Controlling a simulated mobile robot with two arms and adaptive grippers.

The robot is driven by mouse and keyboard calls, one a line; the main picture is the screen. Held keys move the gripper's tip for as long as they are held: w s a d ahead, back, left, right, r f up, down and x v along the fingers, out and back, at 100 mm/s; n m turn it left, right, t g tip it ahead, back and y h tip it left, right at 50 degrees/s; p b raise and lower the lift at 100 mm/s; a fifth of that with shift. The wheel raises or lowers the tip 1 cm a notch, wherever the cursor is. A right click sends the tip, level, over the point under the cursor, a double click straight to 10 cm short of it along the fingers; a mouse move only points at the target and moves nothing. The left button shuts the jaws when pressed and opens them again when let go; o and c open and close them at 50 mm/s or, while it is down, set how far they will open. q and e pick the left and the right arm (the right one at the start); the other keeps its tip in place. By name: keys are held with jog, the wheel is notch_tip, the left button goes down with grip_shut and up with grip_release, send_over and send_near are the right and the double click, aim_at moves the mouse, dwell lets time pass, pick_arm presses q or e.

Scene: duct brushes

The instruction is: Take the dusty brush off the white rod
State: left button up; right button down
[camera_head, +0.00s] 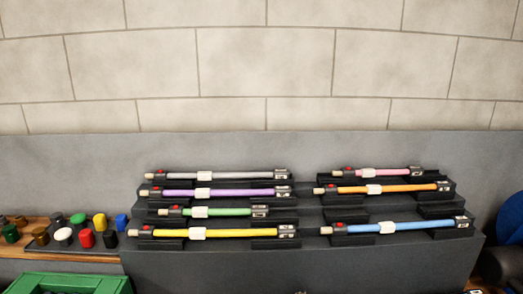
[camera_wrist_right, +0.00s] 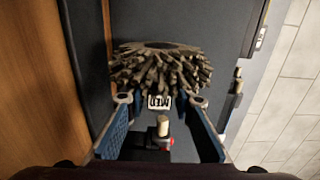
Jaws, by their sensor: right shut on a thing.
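The dusty brush (camera_wrist_right: 160,70), a round head of brown-grey bristles, fills the upper middle of the right wrist view. A pale label with dark letters (camera_wrist_right: 158,101) shows at its near edge. My right gripper (camera_wrist_right: 160,99) has its two blue fingers on either side of the brush's near edge and is shut on it. A short pale rod end (camera_wrist_right: 163,126) in a dark holder with a red spot lies between the fingers, below the brush. I cannot tell whether the brush touches this rod. No plainly white rod shows in the head view. My left gripper is not in view.
A stepped dark rack (camera_head: 200,265) holds several coloured rods, including a grey rod (camera_head: 240,174) and a yellow rod (camera_head: 225,233). Several coloured caps stand on a tray (camera_head: 75,242) at left, above a green crate (camera_head: 40,277). A tiled wall stands behind.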

jog(key=shift+a, duration=0.15)
notch_tip(320, 180, up, 8)
jog(key=a+p, duration=0.1)
jog(key=p, duration=0.7)
jog(key=shift+a, duration=0.25)
jog(key=shift+r, duration=0.1)
